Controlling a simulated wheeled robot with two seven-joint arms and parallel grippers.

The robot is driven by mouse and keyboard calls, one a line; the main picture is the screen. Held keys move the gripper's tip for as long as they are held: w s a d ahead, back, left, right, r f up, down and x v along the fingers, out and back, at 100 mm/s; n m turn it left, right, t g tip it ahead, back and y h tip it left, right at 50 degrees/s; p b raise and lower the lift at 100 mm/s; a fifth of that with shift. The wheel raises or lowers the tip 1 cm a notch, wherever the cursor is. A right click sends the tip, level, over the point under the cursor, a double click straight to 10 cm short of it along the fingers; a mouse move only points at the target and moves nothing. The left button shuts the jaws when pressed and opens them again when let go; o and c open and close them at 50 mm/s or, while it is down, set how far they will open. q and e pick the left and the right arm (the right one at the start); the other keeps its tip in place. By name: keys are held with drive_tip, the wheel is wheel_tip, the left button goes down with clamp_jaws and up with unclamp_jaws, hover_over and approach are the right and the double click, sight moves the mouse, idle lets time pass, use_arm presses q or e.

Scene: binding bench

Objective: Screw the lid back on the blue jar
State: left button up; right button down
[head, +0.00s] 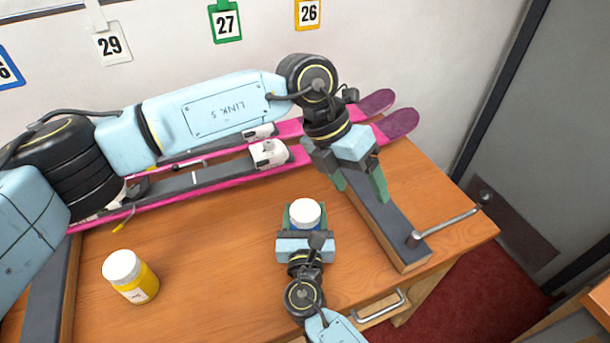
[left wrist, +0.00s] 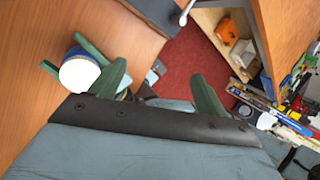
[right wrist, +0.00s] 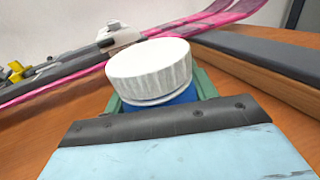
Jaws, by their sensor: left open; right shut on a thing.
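The blue jar (right wrist: 178,97) stands upright in my right gripper (head: 305,228), which is shut around its body over the bench. The ribbed white lid (right wrist: 149,71) sits on top of the jar; a thin pale band shows below its rim, and I cannot tell how tight it is. The lid also shows in the head view (head: 306,212) and in the left wrist view (left wrist: 79,73). My left gripper (head: 360,183) is open and empty, up and to the right of the jar, apart from it. Its fingers (left wrist: 162,88) show in the left wrist view, with the lid left of them.
A yellow jar (head: 138,287) with a white lid stands on the bench (head: 215,270) at the left. Pink skis (head: 215,178) lie along the back. A dark-topped wooden block with a crank handle (head: 450,226) is at the right edge, beneath my left gripper.

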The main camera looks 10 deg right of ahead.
sight(305, 210)
use_arm(q)
drive_tip(key=w+a+n+y, duration=0.1)
drive_tip(key=a, duration=0.1)
drive_tip(key=w+a+f+n+t+y, duration=0.1)
drive_tip(key=a+y, duration=0.1)
drive_tip(key=a, duration=0.1)
drive_tip(key=w+a+f+n+t+y, duration=0.1)
drive_tip(key=a+n+y, duration=0.1)
drive_tip(key=a, duration=0.1)
drive_tip(key=shift+w+a, duration=0.1)
drive_tip(key=shift+w, duration=0.3)
drive_tip(key=shift+f, duration=3.95)
drive_tip(key=c, duration=1)
drive_tip(key=shift+c, duration=0.2)
